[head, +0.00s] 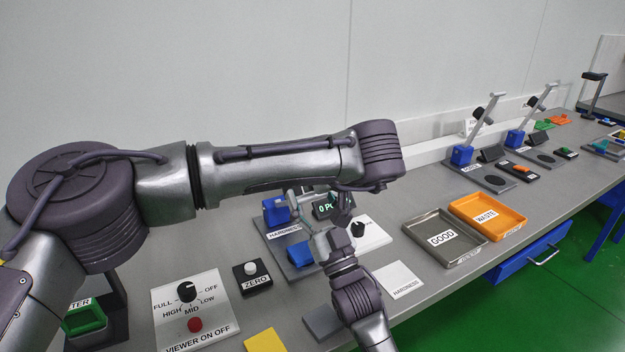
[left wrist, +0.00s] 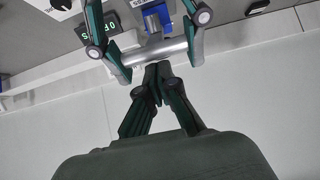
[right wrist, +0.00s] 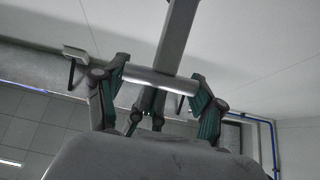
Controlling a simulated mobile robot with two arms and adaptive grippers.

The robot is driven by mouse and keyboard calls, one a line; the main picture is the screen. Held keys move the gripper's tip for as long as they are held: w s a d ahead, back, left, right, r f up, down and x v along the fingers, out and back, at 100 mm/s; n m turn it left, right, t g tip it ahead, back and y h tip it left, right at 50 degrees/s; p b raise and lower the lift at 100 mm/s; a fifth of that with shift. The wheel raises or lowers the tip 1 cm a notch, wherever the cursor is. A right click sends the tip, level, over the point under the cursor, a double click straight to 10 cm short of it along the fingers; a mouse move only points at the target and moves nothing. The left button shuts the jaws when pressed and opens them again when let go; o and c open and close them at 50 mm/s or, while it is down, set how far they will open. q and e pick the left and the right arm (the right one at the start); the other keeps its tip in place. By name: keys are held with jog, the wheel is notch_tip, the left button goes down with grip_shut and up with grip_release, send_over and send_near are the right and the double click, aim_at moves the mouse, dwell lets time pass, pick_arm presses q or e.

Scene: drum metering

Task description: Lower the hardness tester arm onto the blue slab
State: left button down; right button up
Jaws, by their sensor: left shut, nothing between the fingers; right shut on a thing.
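The hardness tester (head: 276,211), with its blue post, stands on a grey base plate labelled HARDNESS. A blue slab (head: 299,254) lies on that plate, partly hidden by my right gripper. In the right wrist view my right gripper (right wrist: 155,82) is shut on the round grey crossbar of the tester arm (right wrist: 176,35), one finger at each side. The crossbar also shows in the left wrist view (left wrist: 148,57). My left gripper (left wrist: 155,68) is shut and empty, its tips close to the middle of the bar; contact is unclear. The head view mostly hides the grip.
A lit display (head: 325,208) stands beside the tester, with a white knob panel (head: 372,236) to its right. A GOOD tray (head: 415,232) and an orange WASTE tray (head: 515,222) lie further right. My left arm crosses above the bench.

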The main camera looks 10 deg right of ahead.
pick_arm(q)
jog(key=shift+f, duration=0.1)
jog(key=shift+s+d+f, duration=0.3)
jog(key=shift+s+f, duration=0.4)
pick_arm(e)
jog(key=o, duration=1.3)
jog(key=shift+r, duration=0.1)
jog(key=o, duration=0.4)
pick_arm(q)
jog(key=shift+w+r, duration=0.1)
jog(key=shift+w, duration=0.1)
jog(key=shift+a, duration=0.1)
